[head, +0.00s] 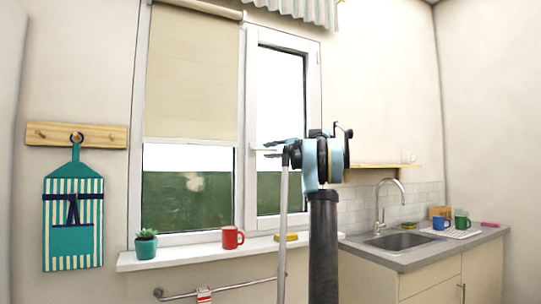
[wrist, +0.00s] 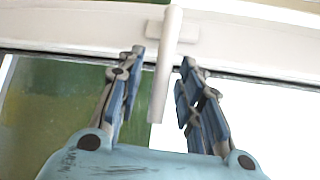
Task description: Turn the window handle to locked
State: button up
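The white window handle (wrist: 164,85) juts from its base on the white window frame, at right angles to the frame bar in the wrist view. In the head view the handle (head: 257,148) looks roughly level, partly hidden by my fingers. My gripper (wrist: 163,57) is open, with one blue finger on each side of the handle and a visible gap on both sides. In the head view my gripper (head: 271,149) is in front of the right window sash.
The sill (head: 190,253) below carries a potted plant (head: 146,243), a red mug (head: 232,237) and a yellow item (head: 287,237). A blind (head: 193,70) covers the upper left pane. A sink (head: 400,241) and mugs are at right. Space around the handle looks free.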

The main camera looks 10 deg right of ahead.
grip_shut()
jog(key=shift+f, duration=0.1)
